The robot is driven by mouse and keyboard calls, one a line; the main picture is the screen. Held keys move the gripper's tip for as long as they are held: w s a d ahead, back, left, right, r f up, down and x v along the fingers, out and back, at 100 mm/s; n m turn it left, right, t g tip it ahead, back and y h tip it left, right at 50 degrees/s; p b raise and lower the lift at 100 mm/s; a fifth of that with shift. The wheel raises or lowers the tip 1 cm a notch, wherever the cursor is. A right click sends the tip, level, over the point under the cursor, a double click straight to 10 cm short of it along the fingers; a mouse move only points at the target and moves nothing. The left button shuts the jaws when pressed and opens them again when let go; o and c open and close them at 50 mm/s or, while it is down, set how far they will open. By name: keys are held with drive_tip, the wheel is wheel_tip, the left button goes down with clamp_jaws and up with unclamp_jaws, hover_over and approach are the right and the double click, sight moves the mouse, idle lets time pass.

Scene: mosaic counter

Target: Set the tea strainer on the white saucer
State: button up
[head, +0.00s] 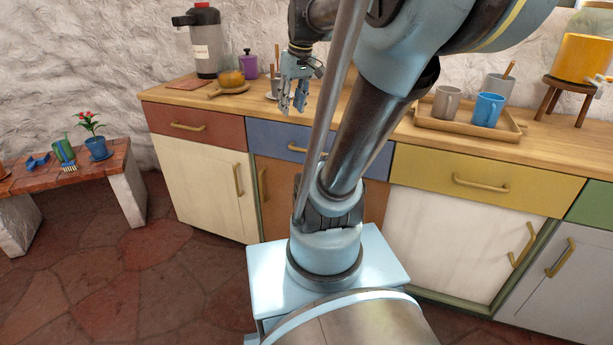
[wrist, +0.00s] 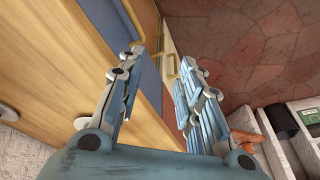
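My gripper (head: 292,108) hangs over the counter's front edge, left of centre in the head view. In the wrist view its two fingers (wrist: 160,100) stand apart with nothing seen between them, so it is open and empty. Just behind it in the head view is a small pale cup (head: 274,88) with a brown stick or handle rising from it, partly hidden by the gripper.
A tray (head: 447,126) with mugs stands right of my arm, near an orange pot (head: 580,58). My arm hides the middle counter.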

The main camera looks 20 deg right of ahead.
drive_tip(key=s+d+f+m+h, duration=0.1)
drive_tip(key=s+f+m, duration=0.2)
drive_tip(key=s+f, duration=1.1)
wheel_tip(320, 180, down, 3)
drive_tip(key=shift+s+r+m, duration=0.1)
drive_tip(key=shift+s+m, duration=0.1)
drive_tip(key=shift+m, duration=0.1)
